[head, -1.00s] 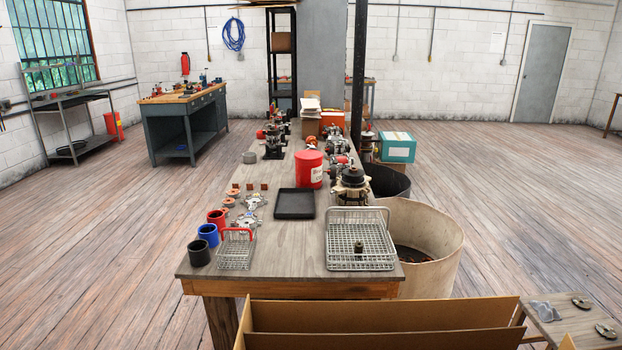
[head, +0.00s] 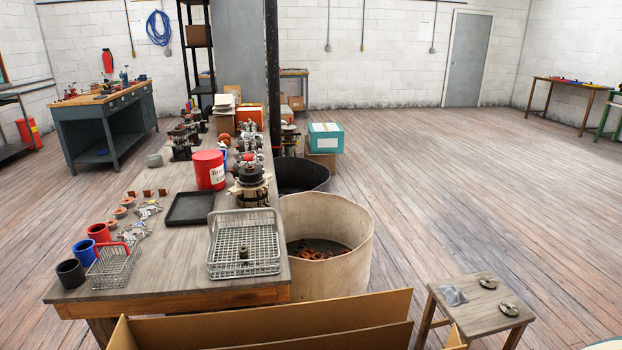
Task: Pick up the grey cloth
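A small grey crumpled piece (head: 453,296) lies flat on the left part of a low wooden stool (head: 474,317) at the lower right of the head view. It may be the grey cloth, but it is too small to be sure of its material. Two round metal parts lie beside it on the stool, one behind to the right (head: 488,283) and one nearer the front right (head: 508,310). Neither of my grippers shows in the head view.
A long workbench (head: 170,280) stands at the left with a wire basket (head: 244,264), a black tray (head: 190,208) and a red canister (head: 209,170). A large beige bin (head: 335,262) stands beside it. Cardboard panels (head: 270,325) cross the front. Open floor lies right of the bin.

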